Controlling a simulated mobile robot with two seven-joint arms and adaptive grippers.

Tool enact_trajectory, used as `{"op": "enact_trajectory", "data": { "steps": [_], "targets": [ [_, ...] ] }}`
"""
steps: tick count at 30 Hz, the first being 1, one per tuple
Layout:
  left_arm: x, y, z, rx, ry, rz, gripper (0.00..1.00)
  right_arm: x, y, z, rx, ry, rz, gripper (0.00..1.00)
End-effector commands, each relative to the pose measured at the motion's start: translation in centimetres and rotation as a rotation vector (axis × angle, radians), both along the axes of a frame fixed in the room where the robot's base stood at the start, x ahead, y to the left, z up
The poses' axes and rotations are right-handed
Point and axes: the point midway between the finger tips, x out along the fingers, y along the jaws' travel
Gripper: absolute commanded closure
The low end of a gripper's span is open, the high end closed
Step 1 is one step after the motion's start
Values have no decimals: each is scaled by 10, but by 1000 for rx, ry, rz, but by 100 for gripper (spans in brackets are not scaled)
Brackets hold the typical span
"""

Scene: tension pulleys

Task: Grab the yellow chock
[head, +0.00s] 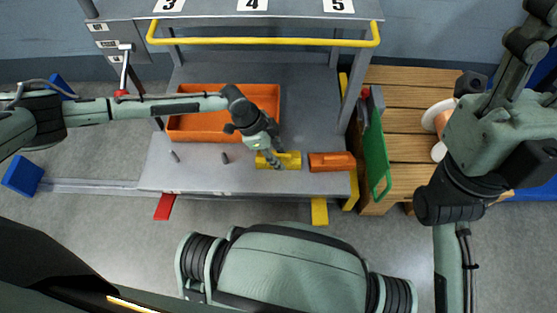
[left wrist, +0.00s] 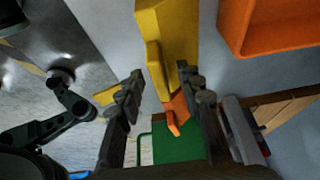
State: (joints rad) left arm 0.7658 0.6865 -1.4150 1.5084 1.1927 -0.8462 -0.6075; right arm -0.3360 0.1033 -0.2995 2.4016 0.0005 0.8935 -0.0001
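The yellow chock (head: 291,160) lies on the grey lower shelf near its front edge, just left of a similar orange chock (head: 331,162). My left gripper (head: 274,160) is over the left part of the yellow chock. In the left wrist view, my left gripper (left wrist: 161,84) is open, with one finger on each side of the yellow chock (left wrist: 168,30) and its raised grip. Gaps show beside the grip, and the fingers do not look closed on it. The orange chock (left wrist: 178,108) shows beyond.
An orange bin (head: 192,127) stands behind the chocks. Short pegs (head: 225,158) stand on the shelf to the left. A green panel (head: 375,150) and wooden pallet (head: 405,110) are at the right. A yellow rail (head: 265,41) crosses above the shelf.

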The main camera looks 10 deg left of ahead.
Motion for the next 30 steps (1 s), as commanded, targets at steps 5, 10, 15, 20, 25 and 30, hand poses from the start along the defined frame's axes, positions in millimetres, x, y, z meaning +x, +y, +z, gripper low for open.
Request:
{"op": "enact_trajectory", "data": {
  "steps": [5,10,15,20,25,30],
  "targets": [
    [0,0,0,0,0,0,64,0,0,0,0,0,0,60],
    [0,0,0,0,0,0,82,0,0,0,0,0,0,60],
    [0,0,0,0,0,0,100,0,0,0,0,0,0,60],
    [0,0,0,0,0,0,100,0,0,0,0,0,0,60],
    [0,0,1,-1,0,0,100,0,0,0,0,1,0,60],
    [0,0,5,-1,0,0,100,1,0,2,-2,5,0,60]
  ]
}}
